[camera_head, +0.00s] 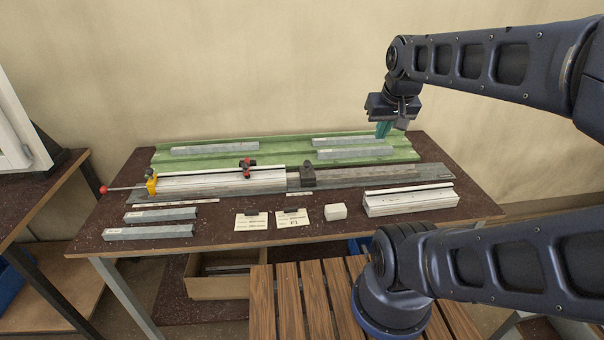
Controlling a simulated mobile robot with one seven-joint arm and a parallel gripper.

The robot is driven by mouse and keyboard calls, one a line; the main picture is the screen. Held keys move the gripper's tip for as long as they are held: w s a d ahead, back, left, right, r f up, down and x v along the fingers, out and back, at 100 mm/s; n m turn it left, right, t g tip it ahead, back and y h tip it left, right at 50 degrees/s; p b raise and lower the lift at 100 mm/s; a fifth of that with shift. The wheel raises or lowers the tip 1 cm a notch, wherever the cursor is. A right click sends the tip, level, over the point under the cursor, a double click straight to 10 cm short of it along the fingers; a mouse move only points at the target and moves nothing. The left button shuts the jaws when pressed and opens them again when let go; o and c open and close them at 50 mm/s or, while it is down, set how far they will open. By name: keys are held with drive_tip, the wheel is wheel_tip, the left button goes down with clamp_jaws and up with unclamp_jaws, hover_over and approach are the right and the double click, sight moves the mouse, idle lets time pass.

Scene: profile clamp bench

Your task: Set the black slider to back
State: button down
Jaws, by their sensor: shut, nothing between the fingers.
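A black block (308,175), which looks like the black slider, sits on the long grey rail (400,177) of the clamp fixture, right of the fixture's middle. A smaller black-and-red clamp piece (248,168) sits on the pale profile to its left. My gripper (383,130) has teal fingers that are shut and empty. It hangs above the right part of the green tray, behind and to the right of the black block, apart from it. The fingertips are small in this view. Whether they touch the grey bar below cannot be told.
The green tray (205,143) at the back holds several grey bars. A yellow stop (152,186) with a red-knobbed rod (104,189) is at the fixture's left end. In front lie two bars (150,232), cards (251,222), a small block (335,211) and a pale profile (410,200).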

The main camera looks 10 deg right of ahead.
drive_tip(key=c, duration=1.6)
unclamp_jaws()
drive_tip(key=shift+w, duration=0.15)
drive_tip(key=o, duration=0.5)
drive_tip(key=shift+n+g+h, duration=0.5)
drive_tip(key=shift+n+h, duration=0.1)
drive_tip(key=shift+n, duration=0.3)
drive_tip(key=w, duration=0.2)
drive_tip(key=w+a+f, duration=0.1)
drive_tip(key=w, duration=0.4)
drive_tip(key=shift+w+a+f, duration=0.1)
drive_tip(key=shift+a+f, duration=0.05)
drive_tip(key=shift+f, duration=0.15)
drive_tip(key=n+h, duration=0.2)
drive_tip(key=n, duration=0.5)
approach(306, 161)
drive_tip(key=x, duration=0.9)
drive_tip(key=shift+f, duration=0.2)
clamp_jaws()
